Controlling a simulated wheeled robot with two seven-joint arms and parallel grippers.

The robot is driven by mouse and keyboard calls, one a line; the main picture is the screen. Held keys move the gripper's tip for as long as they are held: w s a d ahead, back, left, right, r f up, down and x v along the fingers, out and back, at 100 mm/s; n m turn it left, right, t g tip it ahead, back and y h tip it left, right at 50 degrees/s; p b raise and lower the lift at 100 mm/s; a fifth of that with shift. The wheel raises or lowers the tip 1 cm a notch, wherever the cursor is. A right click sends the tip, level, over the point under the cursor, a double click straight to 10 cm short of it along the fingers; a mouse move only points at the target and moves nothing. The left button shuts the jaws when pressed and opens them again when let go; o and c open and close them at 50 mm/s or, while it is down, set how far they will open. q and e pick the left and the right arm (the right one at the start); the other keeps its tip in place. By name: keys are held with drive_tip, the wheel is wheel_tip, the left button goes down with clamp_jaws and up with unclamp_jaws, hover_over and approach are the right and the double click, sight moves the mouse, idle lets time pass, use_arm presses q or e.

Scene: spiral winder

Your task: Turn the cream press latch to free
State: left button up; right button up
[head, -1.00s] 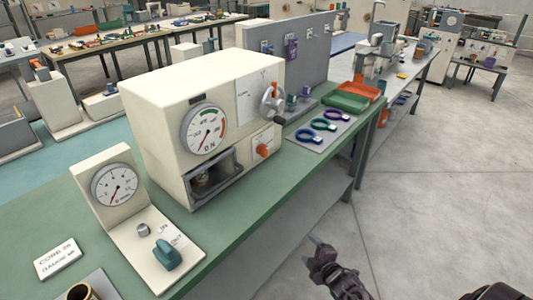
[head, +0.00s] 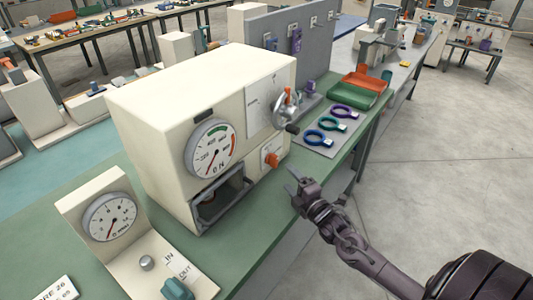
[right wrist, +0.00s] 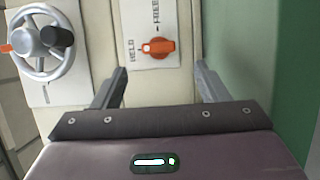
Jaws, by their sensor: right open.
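The cream press (head: 150,110) is a boxy machine on the green bench. Its orange latch knob (head: 271,160) sits low on the right-hand face. In the right wrist view the orange latch (right wrist: 158,48) lies crosswise on a white plate (right wrist: 150,18) marked HELD and FREE. A pale mark shows on its end on the HELD side. My right gripper (head: 294,180) is open and empty, just right of the latch in the head view. In the right wrist view its fingers (right wrist: 161,70) are spread, with the latch beyond and between them, apart from both. My left gripper is not in view.
A handwheel (head: 285,112) stands out above the latch, and also shows left of it in the right wrist view (right wrist: 42,42). Coloured ring tools lie on a grey mat (head: 310,143) to the right. A gauge stand (head: 95,190) with a teal lever is at front left.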

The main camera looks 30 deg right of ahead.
sight(276, 163)
drive_tip(key=shift+w, duration=0.85)
drive_tip(key=w, duration=0.2)
drive_tip(key=w+p, duration=0.1)
drive_tip(key=shift+w+r, duration=0.3)
drive_tip(key=shift+w, duration=0.1)
drive_tip(key=shift+w+f, duration=0.2)
drive_tip(key=shift+w, duration=1.2)
drive_tip(key=c, duration=0.5)
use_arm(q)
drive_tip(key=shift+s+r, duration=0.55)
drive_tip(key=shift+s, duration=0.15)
use_arm(e)
drive_tip(key=c, duration=0.5)
